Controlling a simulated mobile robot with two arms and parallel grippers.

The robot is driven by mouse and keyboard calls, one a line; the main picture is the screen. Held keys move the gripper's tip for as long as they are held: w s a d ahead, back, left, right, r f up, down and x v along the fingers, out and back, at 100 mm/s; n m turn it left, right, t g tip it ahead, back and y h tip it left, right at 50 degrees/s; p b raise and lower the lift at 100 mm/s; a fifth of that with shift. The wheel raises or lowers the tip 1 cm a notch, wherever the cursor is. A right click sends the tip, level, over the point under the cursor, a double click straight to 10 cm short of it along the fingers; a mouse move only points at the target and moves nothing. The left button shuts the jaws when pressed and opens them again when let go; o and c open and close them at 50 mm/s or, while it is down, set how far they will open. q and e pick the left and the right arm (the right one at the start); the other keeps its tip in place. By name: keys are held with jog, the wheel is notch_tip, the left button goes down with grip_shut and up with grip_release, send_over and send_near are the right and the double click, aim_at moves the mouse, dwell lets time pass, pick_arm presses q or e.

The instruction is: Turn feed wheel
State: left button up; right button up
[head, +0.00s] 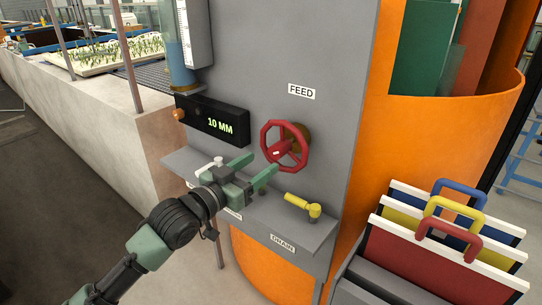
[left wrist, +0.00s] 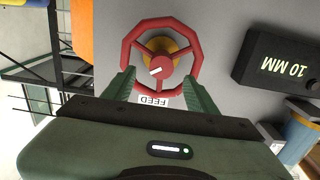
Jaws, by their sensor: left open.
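The red feed wheel (head: 299,158) is on the grey panel under the FEED label (head: 301,91). It has a brass-coloured hub behind it and a white mark on its red centre. My left gripper (head: 265,163) is open in front of the panel, at the wheel's left side. In the left wrist view the wheel (left wrist: 128,53) lies straight ahead. The two green fingertips (left wrist: 158,78) overlap its rim on either side in that view. I cannot tell whether they touch it. My right gripper is out of view.
A yellow drain handle (head: 303,205) stands on the grey ledge (head: 180,160) below the wheel. The display (head: 213,121) left of the wheel reads 10 MM. Coloured panels with handles (head: 448,251) stand in a rack at lower right. An orange curved wall (head: 430,130) is at right.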

aim_at(274, 154)
pick_arm(q)
jog(key=p+x, duration=0.1)
jog(key=x, duration=0.6)
jog(key=shift+a, duration=0.1)
grip_shut()
dwell(1.2)
